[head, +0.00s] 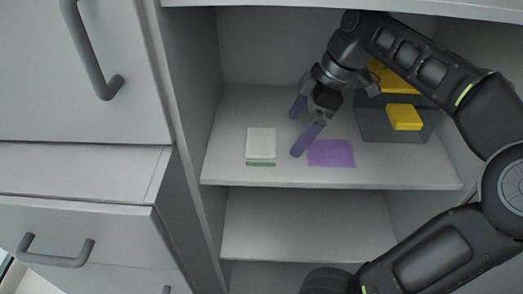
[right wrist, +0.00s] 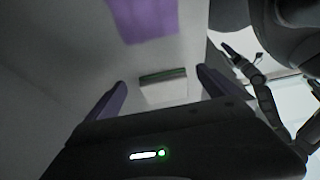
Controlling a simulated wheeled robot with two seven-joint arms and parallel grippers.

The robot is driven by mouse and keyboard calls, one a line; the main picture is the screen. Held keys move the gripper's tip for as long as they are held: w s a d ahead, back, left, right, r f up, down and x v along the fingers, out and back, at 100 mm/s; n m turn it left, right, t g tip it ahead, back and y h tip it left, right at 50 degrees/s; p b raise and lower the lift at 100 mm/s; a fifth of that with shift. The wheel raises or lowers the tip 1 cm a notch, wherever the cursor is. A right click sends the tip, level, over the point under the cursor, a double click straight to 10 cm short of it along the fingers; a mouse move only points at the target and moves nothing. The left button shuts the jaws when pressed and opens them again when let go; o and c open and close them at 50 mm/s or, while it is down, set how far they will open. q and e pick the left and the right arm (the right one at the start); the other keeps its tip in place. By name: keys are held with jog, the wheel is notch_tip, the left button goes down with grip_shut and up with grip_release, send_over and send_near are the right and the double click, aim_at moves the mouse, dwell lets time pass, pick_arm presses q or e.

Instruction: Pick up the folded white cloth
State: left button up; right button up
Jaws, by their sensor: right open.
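The folded white cloth (head: 261,143) lies flat on the upper shelf, left of centre, with a green edge along its front. In the right wrist view, the white cloth (right wrist: 164,90) shows between the two fingers, with its dark green edge. My right gripper (head: 299,129) is open, its purple fingers pointing left toward the cloth. It is to the right of the cloth and apart from it, with nothing between the fingers. My left gripper is not in the head view; a dark arm at the right of the wrist view may be mine, but its jaws are unclear.
A purple cloth (head: 331,153) lies on the shelf (head: 225,172) right of the white one. A dark see-through bin (head: 375,126) with yellow items (head: 404,117) stands at the back right. The cabinet's left wall bounds the shelf. A lower shelf (head: 300,225) is empty.

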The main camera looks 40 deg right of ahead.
aim_at(263, 141)
jog(key=w+a, duration=0.3)
jog(key=a, duration=0.1)
jog(key=shift+w+a, duration=0.2)
jog(key=shift+w, duration=0.15)
jog(key=b+x, duration=0.1)
jog(key=x, duration=0.4)
dwell(0.5)
jog(key=c, duration=1.1)
